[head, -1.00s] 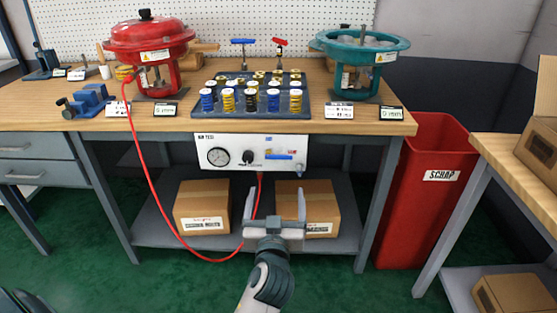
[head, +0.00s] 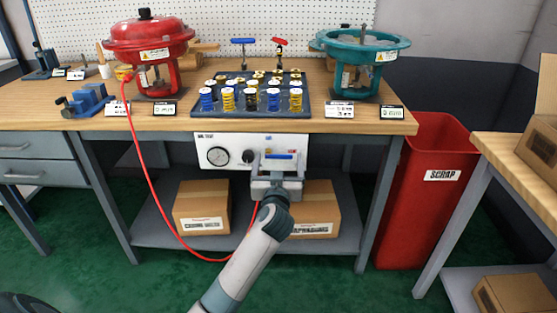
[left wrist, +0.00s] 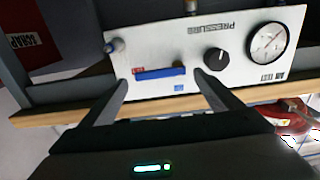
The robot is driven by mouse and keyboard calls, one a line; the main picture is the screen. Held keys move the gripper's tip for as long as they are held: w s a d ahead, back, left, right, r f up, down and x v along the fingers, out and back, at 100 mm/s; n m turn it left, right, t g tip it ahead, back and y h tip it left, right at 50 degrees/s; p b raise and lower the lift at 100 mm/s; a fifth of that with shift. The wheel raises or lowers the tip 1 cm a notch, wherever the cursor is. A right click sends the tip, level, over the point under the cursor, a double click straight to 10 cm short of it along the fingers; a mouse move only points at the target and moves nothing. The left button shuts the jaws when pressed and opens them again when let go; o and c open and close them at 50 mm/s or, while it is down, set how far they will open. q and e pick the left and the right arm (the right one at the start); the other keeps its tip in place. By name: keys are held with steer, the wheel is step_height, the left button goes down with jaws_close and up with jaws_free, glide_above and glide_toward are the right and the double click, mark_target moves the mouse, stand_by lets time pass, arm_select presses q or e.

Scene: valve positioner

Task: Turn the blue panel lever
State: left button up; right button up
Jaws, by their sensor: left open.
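The blue panel lever (head: 281,156) lies level on the right part of the white pressure panel (head: 206,140) under the bench top. In the left wrist view, which is upside down, the lever (left wrist: 157,74) shows as a blue bar with a brownish knob at one end. My left gripper (head: 279,160) is open in front of the panel, with one finger on each side of the lever. In the left wrist view the fingers (left wrist: 161,80) span the lever, and nothing is held. I cannot tell whether either finger touches the panel. My right gripper is not in view.
On the panel, a gauge (head: 217,156) and a black knob (head: 248,157) sit left of the lever. A red hose (head: 152,190) loops below. Cardboard boxes (head: 203,205) stand on the shelf underneath. A red scrap bin (head: 425,215) stands to the right.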

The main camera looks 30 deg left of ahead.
arm_select(q)
steer(key=shift+x, duration=0.8)
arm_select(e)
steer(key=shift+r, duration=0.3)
arm_select(q)
steer(key=c, duration=1.5)
steer(key=shift+a, duration=0.1)
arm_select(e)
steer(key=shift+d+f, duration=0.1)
